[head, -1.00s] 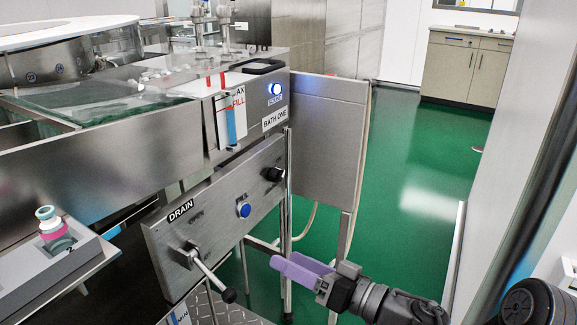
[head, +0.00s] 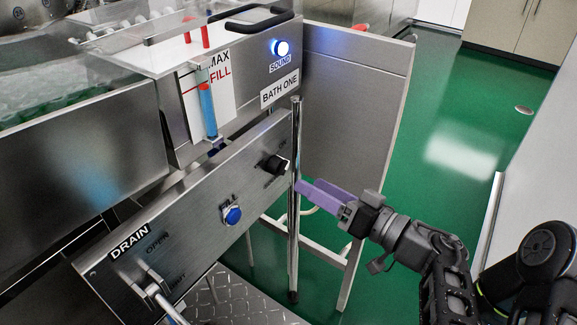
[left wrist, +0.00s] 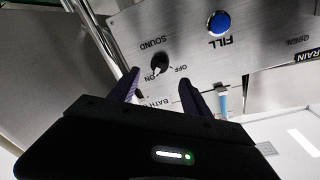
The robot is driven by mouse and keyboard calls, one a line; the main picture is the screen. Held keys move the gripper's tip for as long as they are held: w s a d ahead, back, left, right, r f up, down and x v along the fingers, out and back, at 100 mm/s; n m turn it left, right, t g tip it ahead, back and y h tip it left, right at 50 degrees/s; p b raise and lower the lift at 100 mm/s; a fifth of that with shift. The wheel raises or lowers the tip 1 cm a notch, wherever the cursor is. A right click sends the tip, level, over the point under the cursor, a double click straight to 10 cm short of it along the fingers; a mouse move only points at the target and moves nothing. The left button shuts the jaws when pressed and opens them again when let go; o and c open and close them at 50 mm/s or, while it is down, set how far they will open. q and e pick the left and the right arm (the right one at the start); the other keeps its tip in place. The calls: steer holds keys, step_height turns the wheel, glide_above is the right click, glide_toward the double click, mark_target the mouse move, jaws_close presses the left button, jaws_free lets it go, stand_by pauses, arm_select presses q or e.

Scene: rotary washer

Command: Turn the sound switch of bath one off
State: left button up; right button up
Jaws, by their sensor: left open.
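The sound switch of bath one is a black rotary knob (head: 273,165) at the right end of the slanted steel drain panel, below the BATH ONE label (head: 280,90). In the left wrist view, upside down, the knob (left wrist: 160,64) has SOUND, OFF and ON printed around it, and its white mark appears to point toward ON. The round SOUND lamp (head: 281,48) glows blue-white. My left gripper (head: 310,186) has purple fingers, open and empty, just right of the knob and apart from it. In the left wrist view the fingers (left wrist: 160,77) spread below the knob. My right gripper is not in view.
A blue FILL button (head: 232,215) and a drain lever (head: 162,303) are on the same panel. A vertical steel post (head: 296,240) stands by the panel's right end, near my fingers. A grey side panel (head: 350,95) stands behind. Green floor is open to the right.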

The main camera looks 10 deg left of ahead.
mark_target(285, 170)
arm_select(q)
steer(key=shift+b+x, duration=0.5)
steer(key=shift+x, duration=3.45)
steer(key=shift+c, duration=0.4)
jaws_close()
